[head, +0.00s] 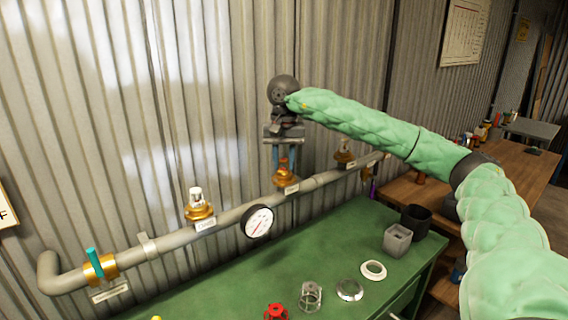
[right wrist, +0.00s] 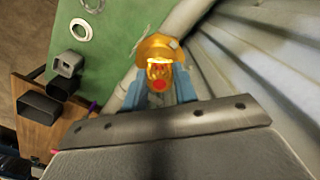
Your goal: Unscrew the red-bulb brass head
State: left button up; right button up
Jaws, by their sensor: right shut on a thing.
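The red-bulb brass head (head: 284,178) sits on the grey pipe (head: 233,217) along the wall, right of the gauge. In the right wrist view it shows as a gold body with a glowing cage and a red bulb (right wrist: 158,86). My right gripper (head: 284,170) points straight down from above. Its blue fingers (right wrist: 159,92) are shut on the head, one on each side. The head looks upright and still on the pipe. Its threads are hidden. My left gripper is in neither view.
Another brass head with a clear bulb (head: 197,205) stands to the left, and one (head: 345,155) to the right. A pressure gauge (head: 258,221) and a teal-handled valve (head: 97,267) are on the pipe. The green bench (head: 215,287) below holds a wire cage (head: 311,296), rings (head: 373,269) and a grey bin (head: 397,240).

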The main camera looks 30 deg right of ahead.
jog(key=o, duration=1.1)
jog(key=shift+c, duration=0.2)
jog(key=m, duration=0.4)
jog(key=shift+f+b, duration=0.1)
jog(key=shift+b, duration=0.25)
jog(key=m, duration=0.4)
jog(key=shift+d+m, duration=0.1)
jog(key=shift+m, duration=0.3)
jog(key=m, duration=0.4)
jog(key=shift+s, duration=0.15)
jog(key=m, duration=0.4)
jog(key=shift+m, duration=0.3)
